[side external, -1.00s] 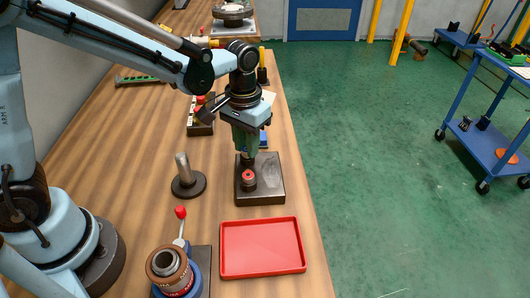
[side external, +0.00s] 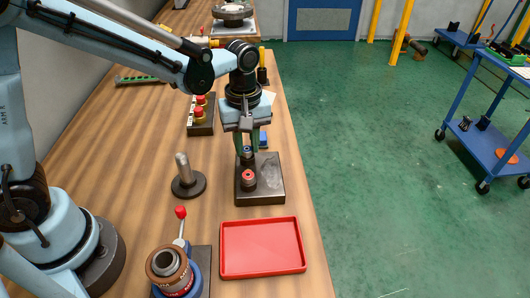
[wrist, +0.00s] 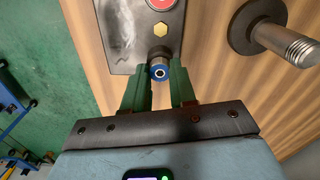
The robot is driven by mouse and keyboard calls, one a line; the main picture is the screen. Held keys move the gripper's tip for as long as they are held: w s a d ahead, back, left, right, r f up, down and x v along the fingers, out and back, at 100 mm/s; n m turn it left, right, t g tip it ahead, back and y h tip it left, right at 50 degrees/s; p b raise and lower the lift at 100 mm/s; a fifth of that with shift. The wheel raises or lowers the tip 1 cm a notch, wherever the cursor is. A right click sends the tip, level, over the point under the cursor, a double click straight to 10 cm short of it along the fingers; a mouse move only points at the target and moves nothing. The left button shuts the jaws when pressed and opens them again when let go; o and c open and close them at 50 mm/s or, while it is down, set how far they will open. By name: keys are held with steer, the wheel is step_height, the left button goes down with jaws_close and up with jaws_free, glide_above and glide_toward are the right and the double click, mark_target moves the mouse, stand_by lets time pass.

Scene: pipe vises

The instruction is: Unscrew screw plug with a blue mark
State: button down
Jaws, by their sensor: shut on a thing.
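The screw plug with a blue mark (wrist: 158,72) shows as a blue ring around a pale hole in the wrist view. In the side view the blue-marked plug (side external: 247,153) is at the far part of a dark base block (side external: 270,190). My gripper (wrist: 161,78) points down with its green fingers on both sides of the plug, shut on it. A plug with a red mark (side external: 248,176) stands nearer on the same block. The fingers partly hide the blue plug's body, so its thread cannot be seen.
An empty red tray (side external: 262,248) lies in front of the block. A grey upright post on a round base (side external: 187,182) stands left. A blue vise with a red-knobbed lever (side external: 172,268) is at the front left. A red-capped valve block (side external: 201,120) stands behind.

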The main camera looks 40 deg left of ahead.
steer(key=n, duration=0.3)
steer(key=shift+n, duration=0.4)
steer(key=n, duration=0.3)
steer(key=shift+n, duration=0.3)
steer(key=n, duration=0.7)
steer(key=c, duration=1)
jaws_free()
